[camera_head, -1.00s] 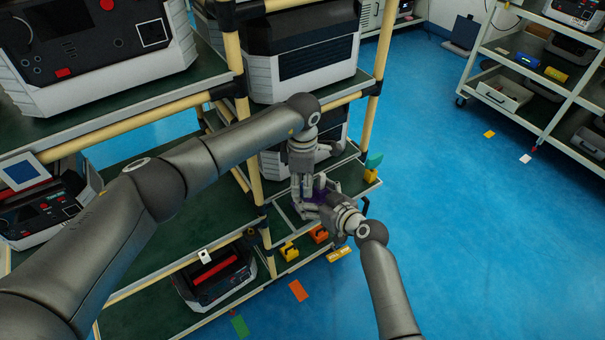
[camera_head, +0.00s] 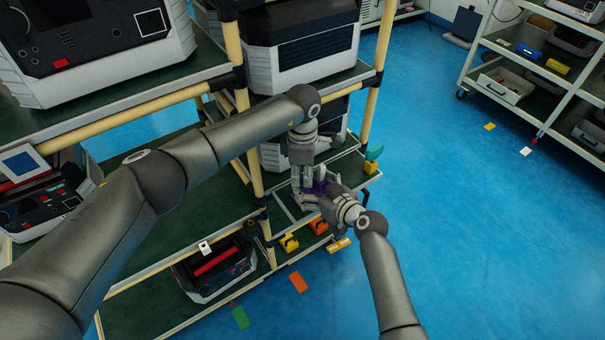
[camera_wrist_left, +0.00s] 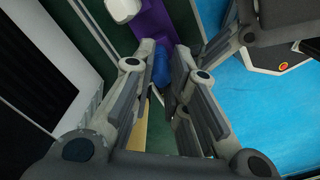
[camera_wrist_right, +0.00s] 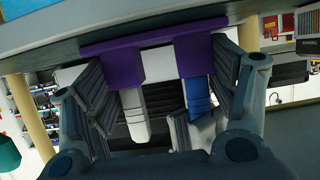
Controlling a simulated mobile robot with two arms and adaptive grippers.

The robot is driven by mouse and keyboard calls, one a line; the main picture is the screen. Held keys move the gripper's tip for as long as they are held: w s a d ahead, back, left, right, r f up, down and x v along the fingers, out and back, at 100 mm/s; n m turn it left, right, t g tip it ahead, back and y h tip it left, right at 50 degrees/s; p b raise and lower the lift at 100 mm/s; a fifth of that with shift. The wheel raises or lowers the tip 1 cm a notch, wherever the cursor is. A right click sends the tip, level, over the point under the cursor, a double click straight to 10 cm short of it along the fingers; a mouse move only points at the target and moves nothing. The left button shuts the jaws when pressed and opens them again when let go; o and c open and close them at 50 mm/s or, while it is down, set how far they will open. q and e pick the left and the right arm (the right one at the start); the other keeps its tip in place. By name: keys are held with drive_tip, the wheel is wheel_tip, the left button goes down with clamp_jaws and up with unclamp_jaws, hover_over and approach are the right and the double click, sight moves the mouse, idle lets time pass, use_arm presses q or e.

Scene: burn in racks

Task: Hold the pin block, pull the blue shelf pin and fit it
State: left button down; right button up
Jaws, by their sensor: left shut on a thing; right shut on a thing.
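The purple pin block (camera_wrist_right: 193,57) spans the space between my right gripper's fingers (camera_wrist_right: 160,82) in the right wrist view; the gripper is shut on it. A white pin (camera_wrist_right: 137,118) and the blue shelf pin (camera_wrist_right: 196,92) stick out of the block side by side. My left gripper (camera_wrist_left: 164,70) is shut on the blue pin (camera_wrist_left: 162,66), close against the purple block (camera_wrist_left: 153,22) in the left wrist view. In the head view my left gripper (camera_head: 308,188) and right gripper (camera_head: 325,193) meet around the purple block, which they mostly hide.
Both grippers are inside the shelf rack beside a cream post (camera_head: 368,120). Yellow (camera_head: 289,242) and orange (camera_head: 318,225) holders sit on the low shelf's front. A yellow block with a teal top (camera_head: 371,165) stands to the right.

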use_arm(q)
drive_tip(key=shift+r, duration=0.85)
idle(0.9)
drive_tip(key=shift+r, duration=1.65)
use_arm(e)
drive_tip(key=o, duration=1.1)
drive_tip(key=shift+c, duration=0.2)
drive_tip(key=shift+s, duration=0.1)
drive_tip(key=v, duration=1.1)
drive_tip(key=shift+s+d, duration=0.3)
